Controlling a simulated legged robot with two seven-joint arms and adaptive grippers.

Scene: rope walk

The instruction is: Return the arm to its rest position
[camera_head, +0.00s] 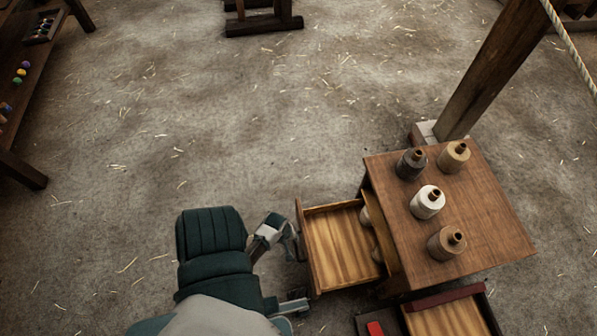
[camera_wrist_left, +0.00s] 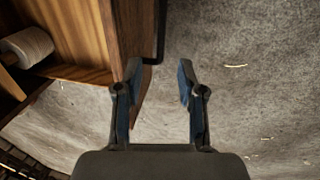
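My left gripper (camera_head: 294,272) is in the head view, just left of the front of a pulled-out wooden drawer (camera_head: 340,246). In the left wrist view the gripper (camera_wrist_left: 160,82) is open, its two fingers apart with nothing held between them. The drawer's front board (camera_wrist_left: 130,40) and a dark handle (camera_wrist_left: 161,30) are just beyond the fingertips. Whether a finger touches them, I cannot tell. The drawer looks empty. It belongs to a wooden cabinet (camera_head: 487,205). My right gripper is not in view.
Several bottle-shaped spools, including a white one (camera_head: 427,202), stand on the cabinet top. A pale spool (camera_wrist_left: 28,46) lies inside the cabinet. A dark-rimmed tray or drawer (camera_head: 448,318) is below. A wooden post (camera_head: 492,75) rises behind. Open floor (camera_head: 120,190) lies left.

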